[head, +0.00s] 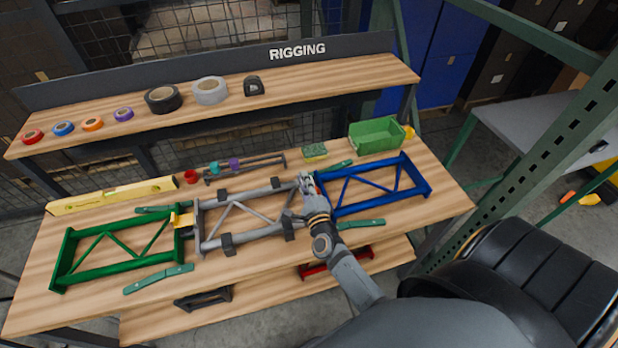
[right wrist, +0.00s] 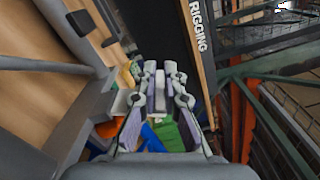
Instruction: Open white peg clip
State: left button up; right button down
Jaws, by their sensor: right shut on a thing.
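My right gripper (head: 307,182) is at the joint between the grey truss frame (head: 240,196) and the blue truss frame (head: 372,206). In the right wrist view its fingers (right wrist: 160,72) are closed on a small whitish piece (right wrist: 160,88), which looks like the white peg clip. In the head view the gripper mostly covers that piece, so whether the clip is open or closed cannot be told. A yellow clip (head: 182,219) sits at the joint between the green truss frame (head: 115,262) and the grey frame. My left gripper is not in view.
A green bin (head: 376,135) stands at the bench's back right, beside a sponge (head: 314,151). A yellow level (head: 112,195) lies at the back left. Green bars (head: 158,279) lie loose near the frames. Tape rolls (head: 162,100) line the upper shelf. A green post (head: 540,170) rises at right.

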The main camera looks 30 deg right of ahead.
jog(key=shift+w+a+f+n+p, duration=0.2)
jog(key=shift+a+n, duration=0.35)
jog(key=shift+n, duration=0.7)
jog(key=shift+w+a+f+n+p, duration=0.1)
jog(key=shift+a+f+n+p, duration=0.35)
jog(key=shift+n, duration=0.85)
jog(key=shift+w+a+f+n+p, duration=0.15)
jog(key=shift+a+n, duration=0.5)
jog(key=shift+n, duration=0.6)
jog(key=c, duration=1.4)
grip_release()
jog(key=shift+c, duration=0.2)
